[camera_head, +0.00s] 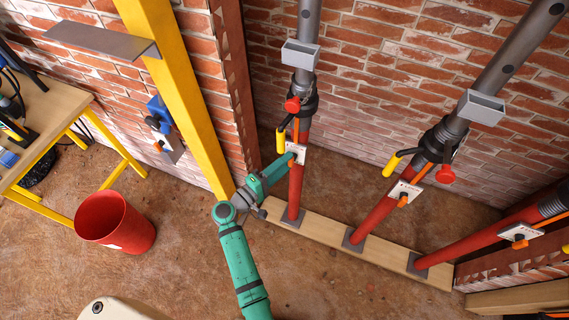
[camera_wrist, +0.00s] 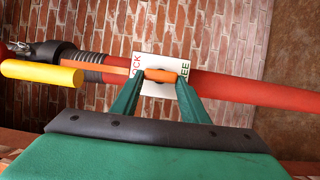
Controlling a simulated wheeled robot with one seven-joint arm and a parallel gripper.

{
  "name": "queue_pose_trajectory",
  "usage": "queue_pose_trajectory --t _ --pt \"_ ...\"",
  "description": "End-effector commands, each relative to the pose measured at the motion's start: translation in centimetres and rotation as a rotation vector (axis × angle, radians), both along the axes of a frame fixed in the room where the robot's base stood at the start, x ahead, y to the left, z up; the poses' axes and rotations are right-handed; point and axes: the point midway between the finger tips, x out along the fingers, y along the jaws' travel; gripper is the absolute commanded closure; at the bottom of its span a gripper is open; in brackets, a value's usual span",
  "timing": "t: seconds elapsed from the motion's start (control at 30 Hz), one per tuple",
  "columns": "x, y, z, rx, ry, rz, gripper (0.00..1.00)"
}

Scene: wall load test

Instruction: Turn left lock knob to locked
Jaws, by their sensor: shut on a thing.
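The left lock knob (camera_wrist: 160,75) is a small orange bar on a white plate (camera_wrist: 148,60) on the left red prop (camera_head: 295,190). The plate also shows in the head view (camera_head: 300,149), partly covered by my gripper. The knob lies roughly along the prop. My green gripper (camera_wrist: 160,78) has one fingertip at each end of the knob and is shut on it. It also shows in the head view (camera_head: 291,160).
A yellow handle (camera_wrist: 42,73) sits beside the plate. Two more red props, the middle (camera_head: 378,219) and right (camera_head: 470,242), stand on a wooden plank (camera_head: 330,240). A yellow post (camera_head: 180,90) stands left of my arm. A red bucket (camera_head: 115,222) is on the floor.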

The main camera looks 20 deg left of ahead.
Motion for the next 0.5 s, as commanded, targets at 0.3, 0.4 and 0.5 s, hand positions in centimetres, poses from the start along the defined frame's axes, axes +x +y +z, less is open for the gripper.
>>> queue_pose_trajectory --t 0.3,0.4,0.5 --pt "-0.01 -0.10 -0.03 -0.002 0.001 -0.002 0.45" --pt "-0.01 -0.07 -0.03 -0.001 0.000 -0.002 0.41" --pt "-0.01 -0.06 -0.02 -0.001 0.000 -0.001 0.41"
